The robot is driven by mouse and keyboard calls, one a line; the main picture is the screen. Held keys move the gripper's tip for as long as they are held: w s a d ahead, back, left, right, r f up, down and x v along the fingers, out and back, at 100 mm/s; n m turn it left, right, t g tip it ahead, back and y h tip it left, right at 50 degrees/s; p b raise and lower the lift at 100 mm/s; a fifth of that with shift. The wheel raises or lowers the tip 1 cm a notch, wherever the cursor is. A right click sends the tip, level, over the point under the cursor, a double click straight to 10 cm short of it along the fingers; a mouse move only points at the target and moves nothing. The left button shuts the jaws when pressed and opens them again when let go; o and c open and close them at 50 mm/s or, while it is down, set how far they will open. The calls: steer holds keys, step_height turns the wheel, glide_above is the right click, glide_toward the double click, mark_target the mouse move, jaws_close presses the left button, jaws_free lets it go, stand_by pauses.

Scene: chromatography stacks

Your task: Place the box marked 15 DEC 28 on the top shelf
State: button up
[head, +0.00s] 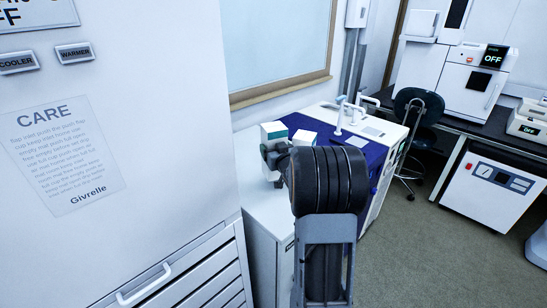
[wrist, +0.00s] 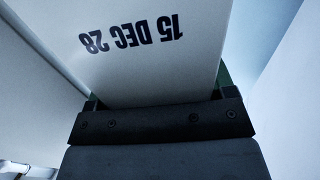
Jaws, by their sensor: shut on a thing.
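The box marked 15 DEC 28 (wrist: 140,60) fills much of the wrist view; its white face shows the black lettering upside down. My gripper (wrist: 160,122) is shut on this box, with a little green at the box's edge beside the jaws. In the head view my gripper (head: 274,152) is above the white counter, partly hidden by my arm. A white box with a teal top (head: 273,131) shows right at the jaws and looks like the held one. Its lettering does not show there. I cannot make out the top shelf in either view.
Another white box (head: 304,138) stands just right of the jaws. A tall white cabinet (head: 165,110) stands close on the left. A dark chair (head: 418,105) and open floor (head: 425,240) lie to the right.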

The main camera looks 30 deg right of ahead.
steer(key=shift+w+f, duration=0.25)
steer(key=shift+f, duration=0.75)
steer(key=shift+w+f, duration=0.2)
steer(key=shift+f, duration=0.8)
steer(key=shift+f, duration=0.2)
steer(key=o, duration=0.8)
steer(key=shift+c, duration=0.2)
steer(key=shift+r, duration=0.1)
